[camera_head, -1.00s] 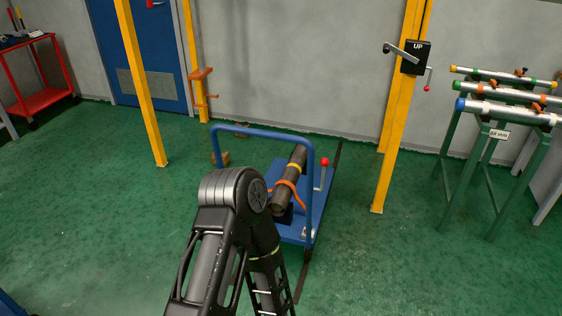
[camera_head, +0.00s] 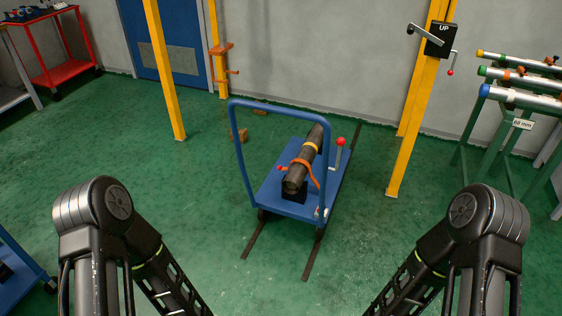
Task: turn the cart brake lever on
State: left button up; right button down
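The blue cart (camera_head: 268,192) stands on two dark floor rails in the middle of the view, with a tall blue push handle. A lever with a red ball knob (camera_head: 341,141) and a grey rod stands upright at the cart's right side, and I take it for the brake lever. A smaller red knob (camera_head: 282,168) shows at the left of the load. A dark pipe (camera_head: 305,165) with a yellow band and an orange strap lies on the cart. My two arms show at the lower left and lower right, apart from the cart. Both grippers are below the picture.
Yellow posts (camera_head: 163,70) stand behind the cart at left and right. A black box marked UP (camera_head: 440,39) with a crank is on the right post. A pipe rack (camera_head: 495,150) is at the right, a red trolley (camera_head: 65,72) at the far left.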

aim_at(340, 142)
jog(key=i+l+z, duration=0.35)
jog(key=i+l, duration=0.25)
jog(key=l, duration=0.15)
jog(key=i+l+z, duration=0.35)
jog(key=i+l, duration=0.2)
jog(key=i, duration=0.1)
